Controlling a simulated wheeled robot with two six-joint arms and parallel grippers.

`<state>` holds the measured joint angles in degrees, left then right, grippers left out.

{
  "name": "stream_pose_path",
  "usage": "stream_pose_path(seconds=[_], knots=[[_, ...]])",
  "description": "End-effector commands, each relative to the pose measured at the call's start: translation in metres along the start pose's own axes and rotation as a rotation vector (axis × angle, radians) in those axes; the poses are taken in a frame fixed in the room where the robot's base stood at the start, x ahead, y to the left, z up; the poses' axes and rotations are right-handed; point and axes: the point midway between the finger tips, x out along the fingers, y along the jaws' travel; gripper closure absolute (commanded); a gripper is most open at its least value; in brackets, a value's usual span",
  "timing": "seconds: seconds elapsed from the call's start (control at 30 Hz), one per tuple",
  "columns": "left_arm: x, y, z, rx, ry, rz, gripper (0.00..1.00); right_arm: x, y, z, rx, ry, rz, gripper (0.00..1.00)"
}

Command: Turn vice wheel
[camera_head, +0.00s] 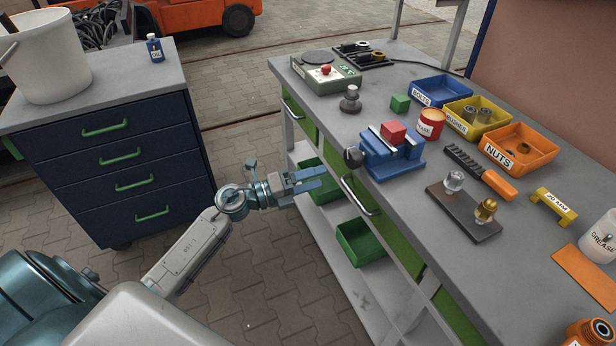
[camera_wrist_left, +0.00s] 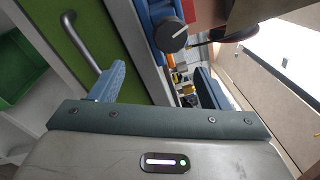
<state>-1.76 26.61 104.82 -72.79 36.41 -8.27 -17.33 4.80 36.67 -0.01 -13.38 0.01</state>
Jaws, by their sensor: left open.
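The vice wheel (camera_head: 353,157) is a dark round knob on the front end of a blue vice (camera_head: 392,158) at the workbench's front edge. A red block (camera_head: 393,132) sits between the vice's jaws. In the left wrist view the wheel (camera_wrist_left: 171,36) shows beyond the fingers, near the top middle, with part of the blue vice (camera_wrist_left: 154,12) behind it. My left gripper (camera_head: 318,182) is open and empty, left of the wheel and apart from it; its blue fingers (camera_wrist_left: 160,88) frame the wheel in the wrist view. My right gripper is not in view.
The workbench (camera_head: 345,122) carries bins of bolts, bushes and nuts (camera_head: 519,149), a red tin (camera_head: 430,123) and a brush (camera_head: 480,172). A metal drawer handle (camera_head: 360,196) sticks out below the vice. A blue drawer cabinet (camera_head: 120,160) stands left; paved floor lies between.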

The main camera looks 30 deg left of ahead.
Motion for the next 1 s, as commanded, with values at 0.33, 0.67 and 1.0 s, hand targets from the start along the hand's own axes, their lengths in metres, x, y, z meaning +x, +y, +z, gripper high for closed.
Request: stream_pose_path(seconds=[0.33,0.67,1.0], knots=[[-0.006,-0.011,0.004,0.614,-0.006,0.074,0.30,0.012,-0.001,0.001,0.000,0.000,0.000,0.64],[-0.009,-0.019,0.007,0.886,-0.007,0.103,0.30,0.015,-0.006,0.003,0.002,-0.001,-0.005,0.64],[-0.009,-0.020,0.007,0.896,-0.006,0.104,0.30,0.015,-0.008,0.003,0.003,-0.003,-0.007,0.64]])
